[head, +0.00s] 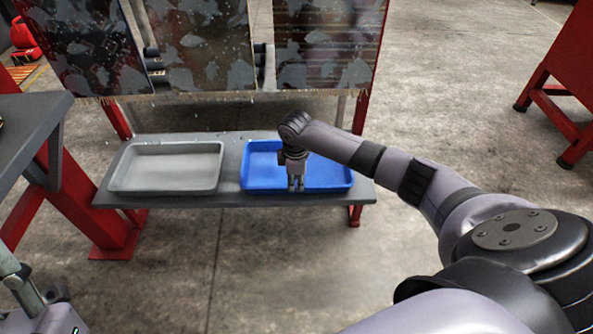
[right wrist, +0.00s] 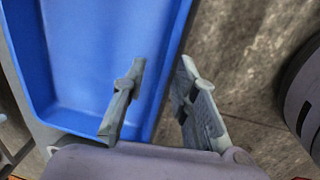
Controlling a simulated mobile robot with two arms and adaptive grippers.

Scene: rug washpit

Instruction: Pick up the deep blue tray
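The deep blue tray (head: 328,174) lies on the right half of a low grey bench, shallow and empty. My right gripper (head: 296,186) is at the tray's near side, pointing down. In the right wrist view the tray (right wrist: 95,60) fills the left part, and the gripper (right wrist: 163,62) is open. One finger shows over the inside of the tray and the other outside its rim, with the rim between them. I cannot tell whether either finger touches it. My left gripper is not in view.
A grey tray (head: 167,168) sits left of the blue one on the bench (head: 229,190). Patterned rugs (head: 208,45) hang behind and above. A dark table (head: 30,125) with red legs stands at left. The concrete floor in front is clear.

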